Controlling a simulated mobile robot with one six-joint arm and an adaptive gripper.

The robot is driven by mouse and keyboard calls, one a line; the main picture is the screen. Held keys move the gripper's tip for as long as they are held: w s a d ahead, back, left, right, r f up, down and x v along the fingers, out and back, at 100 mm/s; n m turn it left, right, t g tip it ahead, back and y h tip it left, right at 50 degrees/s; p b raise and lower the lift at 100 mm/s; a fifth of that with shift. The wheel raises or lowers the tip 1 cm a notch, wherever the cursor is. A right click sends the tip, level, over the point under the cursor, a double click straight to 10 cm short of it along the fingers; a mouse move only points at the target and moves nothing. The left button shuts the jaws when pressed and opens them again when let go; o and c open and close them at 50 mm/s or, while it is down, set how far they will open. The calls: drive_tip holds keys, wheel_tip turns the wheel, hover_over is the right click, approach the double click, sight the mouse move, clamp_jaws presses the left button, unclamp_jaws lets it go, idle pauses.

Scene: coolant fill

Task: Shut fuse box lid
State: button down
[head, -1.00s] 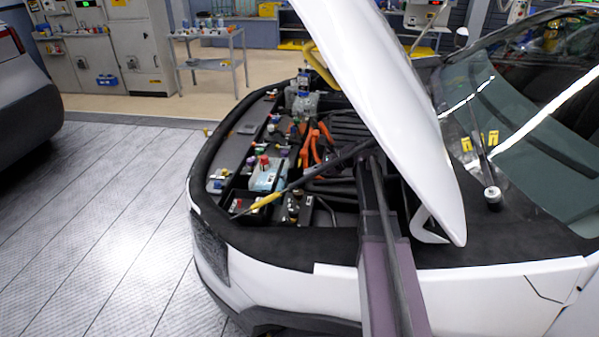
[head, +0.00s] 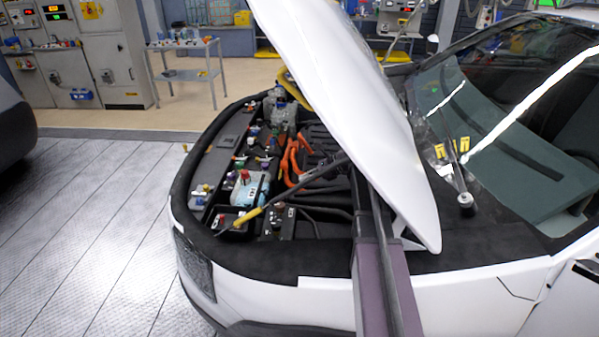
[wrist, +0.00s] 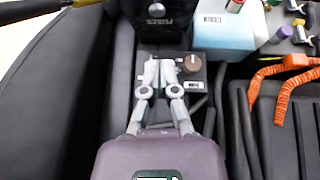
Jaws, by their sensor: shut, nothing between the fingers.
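A black panel lettered FUSES (wrist: 157,28) stands at the top of the wrist view, partly cut off by the frame edge. It looks like the fuse box lid, but its exact angle is hard to tell. My gripper (wrist: 167,64) is shut and empty. Its fingertips appear just below the panel, over a dark box with a brown knob (wrist: 191,62); I cannot tell whether they touch anything. In the head view a small open-topped dark box (head: 230,232) with coloured parts inside lies at the near front of the bay. I cannot make out my gripper in the head view.
The raised white hood (head: 350,95) hangs over the bay. A dark rod with a yellow end (head: 247,217) slants across the near bay. A pale blue container (wrist: 222,32) stands beside the panel, with orange cables (wrist: 281,85) to the right.

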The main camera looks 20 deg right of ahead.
drive_tip(key=s+a+f+n+h+b, duration=0.2)
drive_tip(key=f+n+b, duration=0.1)
drive_tip(key=f, duration=0.3)
drive_tip(key=s+a+f+n+h+b, duration=0.1)
drive_tip(key=s+f+n+h+b, duration=0.15)
drive_tip(key=f, duration=0.25)
drive_tip(key=s+a+r+n+p, duration=0.1)
drive_tip(key=s+n+p, duration=0.1)
drive_tip(key=s, duration=0.1)
drive_tip(key=s+a+r+n+h+p, duration=0.1)
drive_tip(key=s+r+n+p, duration=0.1)
drive_tip(key=s, duration=0.2)
drive_tip(key=s+a+r+n+h+p, duration=0.1)
drive_tip(key=s+r+n+p, duration=0.1)
drive_tip(key=s, duration=0.2)
drive_tip(key=shift+a+g+h+p, duration=0.25)
drive_tip(key=shift+g+p, duration=0.05)
drive_tip(key=s+a+r+n+g+h+p, duration=0.2)
drive_tip(key=s+r+n+g+h+p, duration=0.1)
drive_tip(key=s+r+n+p, duration=0.4)
drive_tip(key=s+n+h+p, duration=0.1)
drive_tip(key=n+p, duration=0.1)
drive_tip(key=n, duration=0.1)
drive_tip(key=shift+a+h, duration=0.3)
drive_tip(key=shift+a, duration=0.05)
